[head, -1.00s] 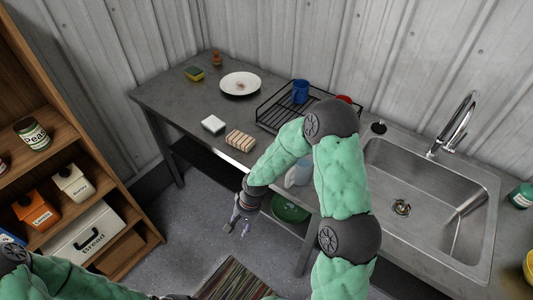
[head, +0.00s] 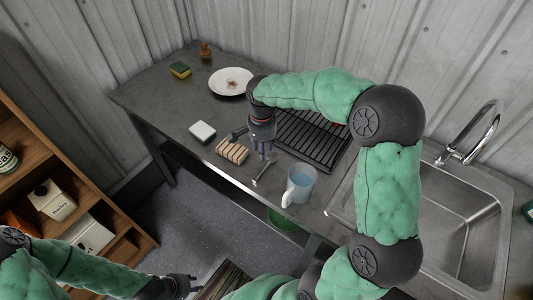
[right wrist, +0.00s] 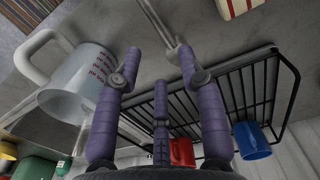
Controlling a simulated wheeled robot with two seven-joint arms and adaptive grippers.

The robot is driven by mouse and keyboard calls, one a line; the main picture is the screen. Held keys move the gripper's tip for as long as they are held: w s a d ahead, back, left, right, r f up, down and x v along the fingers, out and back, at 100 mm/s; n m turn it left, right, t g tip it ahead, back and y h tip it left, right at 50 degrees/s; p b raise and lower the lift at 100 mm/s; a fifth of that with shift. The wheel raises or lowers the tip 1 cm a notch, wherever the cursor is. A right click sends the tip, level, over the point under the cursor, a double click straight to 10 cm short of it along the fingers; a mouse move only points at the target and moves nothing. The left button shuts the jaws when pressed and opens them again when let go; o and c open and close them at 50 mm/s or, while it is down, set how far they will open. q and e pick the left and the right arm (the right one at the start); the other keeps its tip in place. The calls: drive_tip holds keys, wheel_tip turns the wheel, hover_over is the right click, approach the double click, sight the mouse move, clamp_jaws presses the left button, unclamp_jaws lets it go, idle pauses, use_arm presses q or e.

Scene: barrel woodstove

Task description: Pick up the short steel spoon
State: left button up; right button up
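The short steel spoon (head: 263,172) lies on the grey counter between the striped block and the clear cup. Only a narrow shiny length of it shows in the right wrist view (right wrist: 166,26), running up to the right fingertip; its bowl is hard to make out. My right gripper (head: 263,153) is just beyond the spoon, pointing down. In the right wrist view its purple fingers (right wrist: 160,62) are spread, with nothing between them. I cannot tell whether a fingertip touches the spoon. My left gripper (head: 186,284) is low, away from the counter; its finger state is unclear.
The striped block (head: 232,151) and white block (head: 202,131) lie left. The black rack (head: 318,143) stands behind; the sink (head: 445,225) is far right.

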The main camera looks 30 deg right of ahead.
drive_tip(key=b, duration=0.1)
hover_over(264, 169)
wheel_tip(264, 169, down, 4)
drive_tip(key=shift+a+f, duration=0.15)
drive_tip(key=shift+f, duration=0.1)
drive_tip(key=shift+d+f+b, duration=0.2)
drive_tip(key=shift+f+b, duration=0.65)
drive_tip(key=shift+f, duration=2.2)
clamp_jaws()
